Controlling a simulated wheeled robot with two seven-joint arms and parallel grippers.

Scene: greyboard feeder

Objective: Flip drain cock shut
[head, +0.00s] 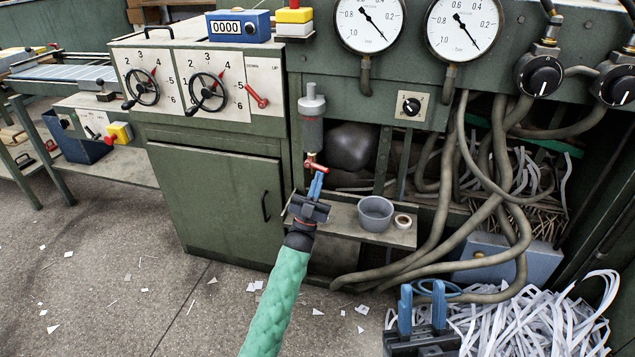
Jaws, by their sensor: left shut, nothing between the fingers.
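The drain cock (312,160) has a small red handle and sits under a grey cylindrical bowl (312,118) on the front of the green machine. Its handle lies roughly crosswise, tilted a little down to the right. My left gripper (317,178) has its blue fingers together and empty, with the tips just below the handle; I cannot tell whether they touch it. The fingers hide what lies directly under the cock. My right gripper (422,303) is low at the bottom right, its two blue fingers apart with nothing between them, far from the cock.
A shelf (345,222) below the cock holds a grey cup (375,213) and a tape roll (403,221). Thick hoses (437,215) hang to the right. Shredded paper strips (530,325) heap near my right gripper. Open floor (120,270) lies at left.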

